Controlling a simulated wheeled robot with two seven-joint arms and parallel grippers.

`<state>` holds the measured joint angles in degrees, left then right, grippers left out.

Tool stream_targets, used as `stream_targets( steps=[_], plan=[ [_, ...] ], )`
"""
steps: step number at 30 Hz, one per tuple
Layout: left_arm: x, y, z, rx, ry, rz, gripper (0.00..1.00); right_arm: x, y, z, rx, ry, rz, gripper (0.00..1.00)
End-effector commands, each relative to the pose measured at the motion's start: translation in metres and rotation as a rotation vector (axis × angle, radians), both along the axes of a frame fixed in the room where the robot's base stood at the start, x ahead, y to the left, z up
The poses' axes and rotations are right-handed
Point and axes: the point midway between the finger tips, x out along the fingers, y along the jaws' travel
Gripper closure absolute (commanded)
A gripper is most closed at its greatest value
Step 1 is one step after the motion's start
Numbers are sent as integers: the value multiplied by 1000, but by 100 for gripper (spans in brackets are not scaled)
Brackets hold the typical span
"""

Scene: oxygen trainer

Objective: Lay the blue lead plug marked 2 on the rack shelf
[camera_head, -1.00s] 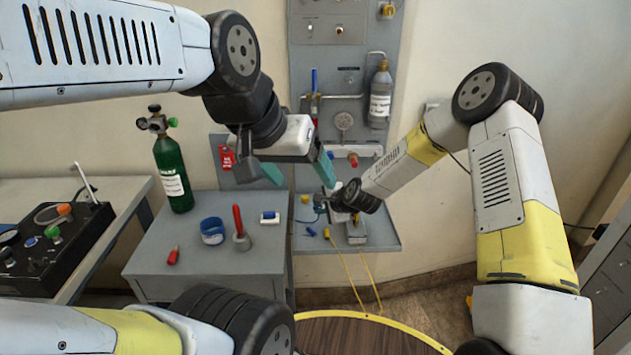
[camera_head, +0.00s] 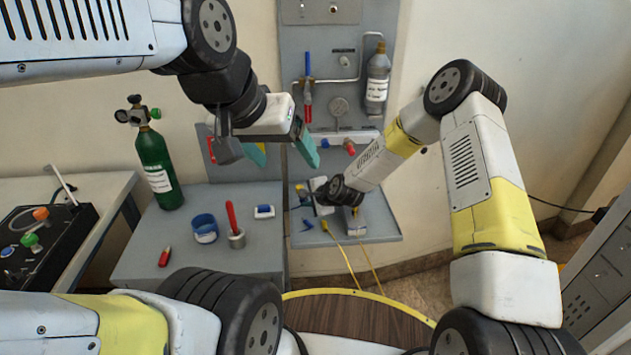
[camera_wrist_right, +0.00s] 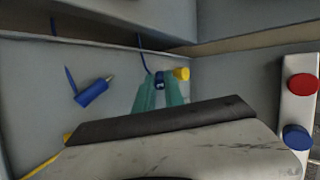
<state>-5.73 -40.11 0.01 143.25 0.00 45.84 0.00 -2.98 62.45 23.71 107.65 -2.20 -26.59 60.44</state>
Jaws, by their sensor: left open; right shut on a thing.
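My right gripper (camera_head: 313,193) is low over the grey rack shelf (camera_head: 386,228). In the right wrist view its teal fingers (camera_wrist_right: 160,92) are shut on a small blue plug (camera_wrist_right: 160,80), mostly hidden between the tips, with a blue lead running up from it. I cannot read a number on it, nor tell whether it touches the shelf. Another blue plug (camera_wrist_right: 92,92) with a metal tip lies on the shelf to the left; it also shows in the head view (camera_head: 308,224). My left gripper (camera_head: 282,152) is open and empty in front of the wall panel.
A yellow plug (camera_wrist_right: 181,73) is just right of my right fingertips. A block with red and blue knobs (camera_wrist_right: 298,110) stands at the right. The grey side table (camera_head: 150,240) holds a green cylinder (camera_head: 158,170), a blue tape roll (camera_head: 204,229) and a red-handled tool (camera_head: 233,220).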

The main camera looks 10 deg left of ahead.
Motion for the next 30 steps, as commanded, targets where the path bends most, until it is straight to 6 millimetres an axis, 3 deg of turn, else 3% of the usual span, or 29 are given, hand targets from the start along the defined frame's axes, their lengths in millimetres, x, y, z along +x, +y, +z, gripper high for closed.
stream_targets(
  steps=[25,26,27,30],
  plan=[
    [0,0,0,0,0,0,22,0,0,-9,1,0,-1,100],
    [0,0,0,0,0,0,22,0,0,-9,1,0,-1,82],
    [0,0,0,0,0,0,22,0,0,-9,1,-1,0,75],
    [0,0,0,0,0,0,22,0,0,-9,1,0,-1,61]
  ],
)
